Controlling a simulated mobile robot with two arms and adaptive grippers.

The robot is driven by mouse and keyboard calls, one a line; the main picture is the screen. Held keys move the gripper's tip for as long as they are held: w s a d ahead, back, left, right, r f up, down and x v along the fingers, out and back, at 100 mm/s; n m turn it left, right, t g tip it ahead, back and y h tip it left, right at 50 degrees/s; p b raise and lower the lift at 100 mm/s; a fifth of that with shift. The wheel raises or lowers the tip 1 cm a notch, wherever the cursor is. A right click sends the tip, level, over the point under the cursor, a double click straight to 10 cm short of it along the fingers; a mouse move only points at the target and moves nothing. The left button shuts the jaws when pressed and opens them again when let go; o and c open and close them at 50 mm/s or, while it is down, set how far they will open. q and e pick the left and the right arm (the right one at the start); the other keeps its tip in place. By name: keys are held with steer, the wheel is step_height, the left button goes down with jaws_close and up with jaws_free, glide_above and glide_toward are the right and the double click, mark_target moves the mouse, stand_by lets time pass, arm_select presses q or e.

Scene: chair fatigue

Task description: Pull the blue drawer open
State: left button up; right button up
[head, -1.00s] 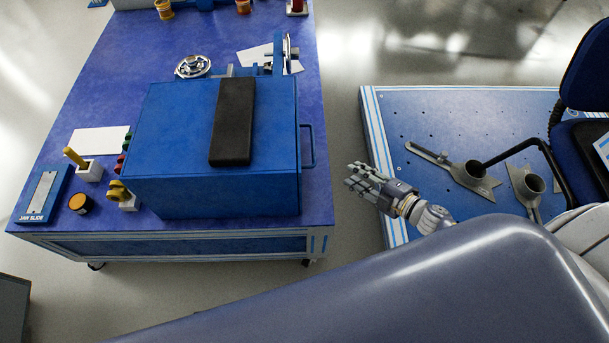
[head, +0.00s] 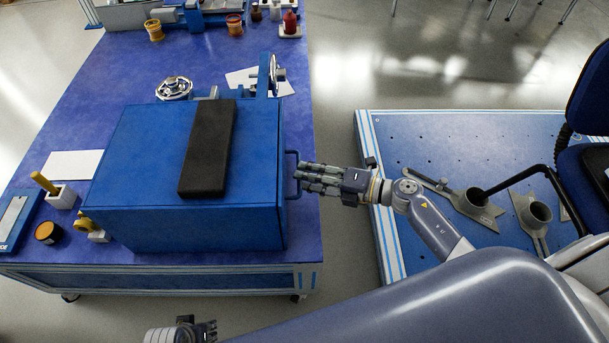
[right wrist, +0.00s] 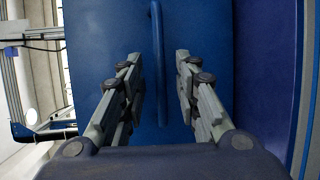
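A blue drawer box (head: 145,160) stands on the workbench in the head view; its right face lies flush and looks closed. A blue bar handle (head: 292,160) sticks out from that face. My right gripper (head: 301,177) is at the handle, its fingers pointing left toward the face. In the right wrist view, the upright handle (right wrist: 161,85) runs between the two open fingers (right wrist: 157,60), with a gap on each side. My left gripper (head: 205,331) shows only partly at the bottom edge; its fingers are too cut off to judge.
A black pad (head: 208,150) lies on the box. A blue perforated platform (head: 425,150) with grey metal parts lies to the right, beyond a strip of open floor.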

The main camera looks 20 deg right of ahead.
arm_select(q)
steer(key=shift+w+r, duration=0.1)
steer(key=shift+r, duration=0.05)
arm_select(e)
steer(key=shift+w+a+f, duration=0.1)
steer(key=shift+w+a, duration=0.35)
steer(key=shift+a, duration=0.05)
jaws_close()
arm_select(q)
steer(key=w+b+v, duration=0.2)
steer(key=b+v, duration=0.1)
steer(key=v, duration=0.7)
steer(key=shift+w+r+t, duration=0.15)
steer(key=shift+r+t, duration=0.25)
steer(key=shift+r, duration=0.3)
arm_select(e)
steer(key=s+d, duration=0.2)
steer(key=d, duration=0.7)
steer(key=s+d, duration=0.3)
steer(key=d, duration=0.7)
steer(key=shift+s+d, duration=0.25)
steer(key=shift+s, duration=0.05)
